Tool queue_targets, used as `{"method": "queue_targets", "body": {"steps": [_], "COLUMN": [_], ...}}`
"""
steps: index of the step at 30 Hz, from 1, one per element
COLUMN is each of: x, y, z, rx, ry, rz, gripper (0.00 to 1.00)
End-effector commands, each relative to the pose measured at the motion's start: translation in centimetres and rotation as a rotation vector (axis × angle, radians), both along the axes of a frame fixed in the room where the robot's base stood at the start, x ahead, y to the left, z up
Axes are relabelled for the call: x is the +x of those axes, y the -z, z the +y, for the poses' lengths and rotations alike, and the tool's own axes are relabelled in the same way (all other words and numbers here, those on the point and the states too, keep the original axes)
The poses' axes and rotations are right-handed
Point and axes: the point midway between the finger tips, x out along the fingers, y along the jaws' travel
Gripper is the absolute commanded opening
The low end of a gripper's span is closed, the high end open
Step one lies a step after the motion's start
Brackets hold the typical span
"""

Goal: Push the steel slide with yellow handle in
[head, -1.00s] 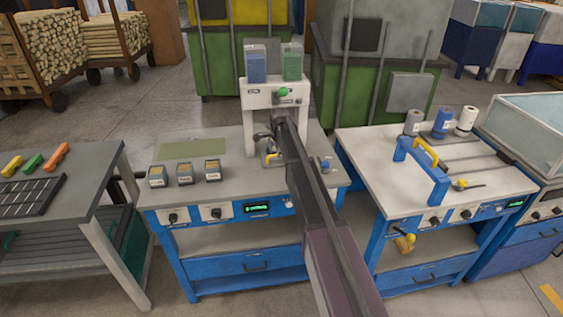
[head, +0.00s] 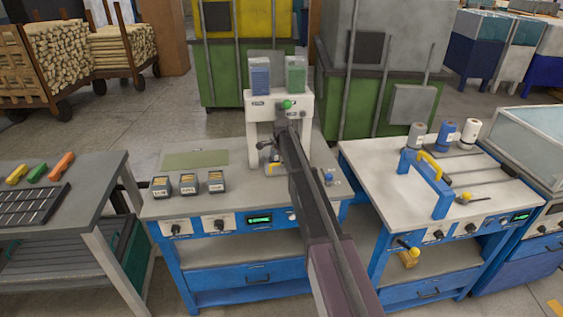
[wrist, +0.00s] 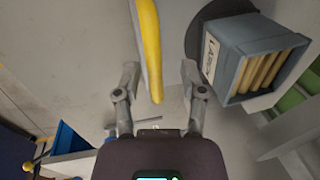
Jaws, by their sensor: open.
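A yellow handle (head: 275,168) shows at the foot of the white press frame (head: 296,101) on the middle bench, partly behind my arm. The steel slide under it is mostly hidden in the head view. In the wrist view a yellow bar with a pale grey side (wrist: 152,45), seemingly this handle, stands ahead of my gripper (wrist: 160,75). Its near end lies between the lines of the two fingers, nearer the left one. The fingers are apart with nothing held; I cannot tell whether they touch it.
Blue (head: 260,76) and green (head: 296,75) hoppers top the press. A box of wooden sticks (wrist: 245,60) is close by my right finger. Several small dark bins (head: 188,184) stand left on the bench. The right bench has a blue frame (head: 441,195).

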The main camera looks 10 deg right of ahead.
Motion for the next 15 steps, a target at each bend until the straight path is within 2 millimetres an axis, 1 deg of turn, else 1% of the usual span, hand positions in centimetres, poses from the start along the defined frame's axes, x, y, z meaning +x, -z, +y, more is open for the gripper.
{"method": "queue_targets", "body": {"steps": [8, 11, 15], "x": [-0.6, -1.2, -2.6], "y": [0.0, 0.0, 0.0], "z": [0.0, 0.0, 0.0], "rx": [0.0, 0.0, 0.0], "ry": [0.0, 0.0, 0.0], "rz": [0.002, 0.002, 0.002], "gripper": [0.53, 0.53, 0.53]}}
